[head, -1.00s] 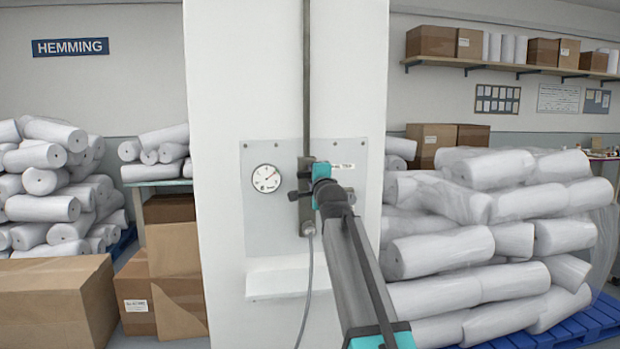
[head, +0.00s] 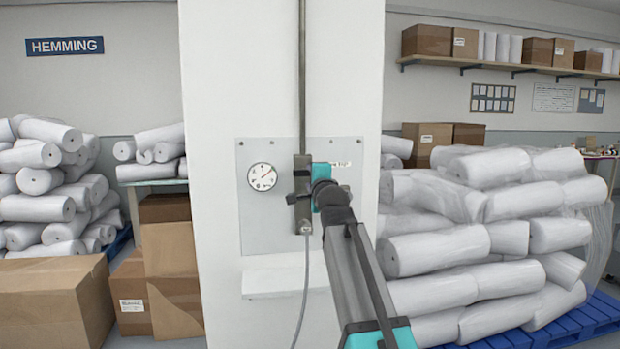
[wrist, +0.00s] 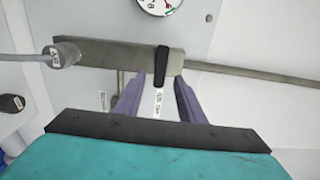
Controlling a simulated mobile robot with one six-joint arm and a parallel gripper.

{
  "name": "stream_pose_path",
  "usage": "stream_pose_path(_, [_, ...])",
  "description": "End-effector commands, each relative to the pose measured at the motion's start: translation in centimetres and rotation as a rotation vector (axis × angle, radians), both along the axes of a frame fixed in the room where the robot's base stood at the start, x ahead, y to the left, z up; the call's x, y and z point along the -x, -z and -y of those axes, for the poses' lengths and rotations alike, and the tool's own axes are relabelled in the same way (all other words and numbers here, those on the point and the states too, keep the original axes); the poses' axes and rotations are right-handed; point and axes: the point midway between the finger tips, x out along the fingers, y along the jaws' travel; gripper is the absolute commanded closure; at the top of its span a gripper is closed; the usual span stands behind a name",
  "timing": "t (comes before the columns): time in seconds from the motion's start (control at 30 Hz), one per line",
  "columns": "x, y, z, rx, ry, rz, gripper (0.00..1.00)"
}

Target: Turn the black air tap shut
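The black air tap handle (wrist: 162,62) lies crosswise over the grey pipe fitting (wrist: 105,55) in the wrist view. My gripper (wrist: 161,77) has its two purple fingers apart, one on each side of the handle's near end. A gap shows between the handle and each finger, so it is not clamped. In the head view my gripper's teal body is close to the right side of the fitting (head: 303,196), and its fingers are hidden. Black parts stick out to the left of the fitting there.
A round pressure gauge (head: 262,177) sits on the grey panel (head: 262,225) left of the fitting. A grey hose (head: 305,280) hangs below it, past a white ledge (head: 265,283). Wrapped rolls (head: 440,250) are stacked to the right of the pillar, boxes (head: 55,300) to the left.

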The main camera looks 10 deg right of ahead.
Motion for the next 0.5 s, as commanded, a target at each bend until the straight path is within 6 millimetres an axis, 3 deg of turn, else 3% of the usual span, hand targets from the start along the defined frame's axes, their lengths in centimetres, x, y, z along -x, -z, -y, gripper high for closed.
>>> stream_pose_path(0.5, [5.9,0.1,0.0,-0.001,0.000,0.001,0.64])
